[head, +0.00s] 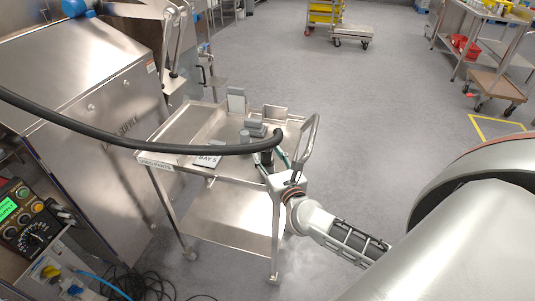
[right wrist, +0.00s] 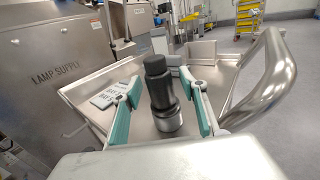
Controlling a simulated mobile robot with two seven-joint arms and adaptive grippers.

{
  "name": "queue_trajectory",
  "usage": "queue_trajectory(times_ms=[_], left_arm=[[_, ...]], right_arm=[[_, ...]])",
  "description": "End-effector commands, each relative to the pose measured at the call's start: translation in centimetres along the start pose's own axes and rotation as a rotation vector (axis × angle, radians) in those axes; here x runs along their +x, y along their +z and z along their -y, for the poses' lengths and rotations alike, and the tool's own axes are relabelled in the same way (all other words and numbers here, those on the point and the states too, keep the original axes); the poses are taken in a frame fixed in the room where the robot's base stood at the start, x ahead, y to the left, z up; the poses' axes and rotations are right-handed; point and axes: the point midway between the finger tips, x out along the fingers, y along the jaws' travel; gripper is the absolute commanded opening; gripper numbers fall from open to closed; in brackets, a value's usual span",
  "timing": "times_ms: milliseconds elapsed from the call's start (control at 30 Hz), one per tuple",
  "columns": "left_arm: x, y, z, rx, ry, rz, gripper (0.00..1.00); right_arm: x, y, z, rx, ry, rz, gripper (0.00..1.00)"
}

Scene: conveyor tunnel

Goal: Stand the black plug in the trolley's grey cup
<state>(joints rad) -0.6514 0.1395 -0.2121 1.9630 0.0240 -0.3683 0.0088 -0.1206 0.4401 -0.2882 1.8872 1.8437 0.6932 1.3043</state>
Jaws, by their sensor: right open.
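The black plug (right wrist: 158,85) stands upright between my right gripper's fingers in the right wrist view. A dark grey round piece (right wrist: 169,122), perhaps the grey cup, is at its foot; I cannot tell how the two are joined. My right gripper (right wrist: 160,108) is open, its teal pads on either side of the plug with gaps. In the head view the right gripper (head: 277,160) is at the right end of the trolley (head: 180,161), where the plug is mostly hidden. My left gripper is not in view.
A thick black hose (head: 130,137) crosses the head view and ends above my right gripper. Grey blocks (head: 256,129) and a label plate (head: 207,160) lie on the trolley. Its curved handle (head: 309,136) rises beside the gripper. A steel machine (head: 85,110) stands left; open floor lies right.

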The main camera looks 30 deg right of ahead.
Motion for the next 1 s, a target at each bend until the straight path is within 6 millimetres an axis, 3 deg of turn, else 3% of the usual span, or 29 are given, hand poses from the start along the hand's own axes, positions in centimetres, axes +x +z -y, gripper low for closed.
queue_trajectory(times_ms=[167, 600, 800, 1000], left_arm=[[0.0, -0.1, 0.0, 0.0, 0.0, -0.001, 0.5], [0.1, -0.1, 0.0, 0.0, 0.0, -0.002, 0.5], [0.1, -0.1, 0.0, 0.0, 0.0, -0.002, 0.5], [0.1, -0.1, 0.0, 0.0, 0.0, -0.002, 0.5]], right_arm=[[-1.9, -0.1, 0.0, 0.0, 0.001, -0.002, 0.43], [-10.1, -0.1, 0.0, 0.0, 0.001, -0.002, 0.43], [-11.7, 0.1, 0.0, 0.001, 0.0, 0.0, 0.43], [-11.9, 0.1, 0.0, 0.001, 0.0, 0.001, 0.43]])
